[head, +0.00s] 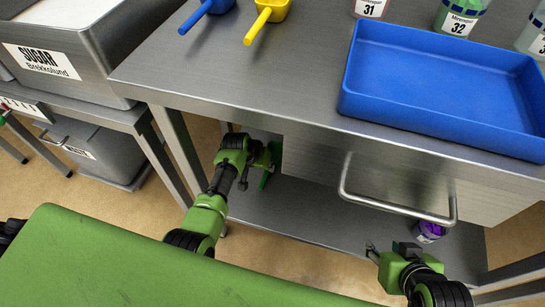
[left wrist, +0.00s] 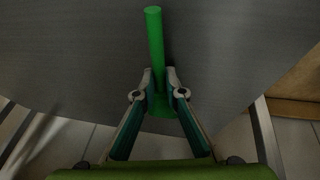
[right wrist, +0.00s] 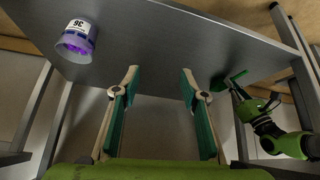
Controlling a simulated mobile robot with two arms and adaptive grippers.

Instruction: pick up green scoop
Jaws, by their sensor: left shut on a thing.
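The green scoop is between the fingertips of my left gripper (left wrist: 158,92), which is shut on it. In the left wrist view the scoop's green handle (left wrist: 154,45) sticks out past the fingertips, with a wider green part below them. In the head view my left gripper (head: 263,160) is under the front edge of the steel table, and only a bit of the green scoop (head: 264,178) shows. The scoop (right wrist: 220,82) also shows partly in the right wrist view. My right gripper (right wrist: 160,82) is open and empty, low in front of the table (head: 390,255).
A blue scoop (head: 218,5), a yellow scoop (head: 268,12), a blue tray (head: 440,75) and bottles are on the tabletop. A drawer with a handle (head: 395,207) sits below it. A purple jar (head: 430,230) stands on the lower shelf (head: 300,210). A sugar bin (head: 70,50) is at left.

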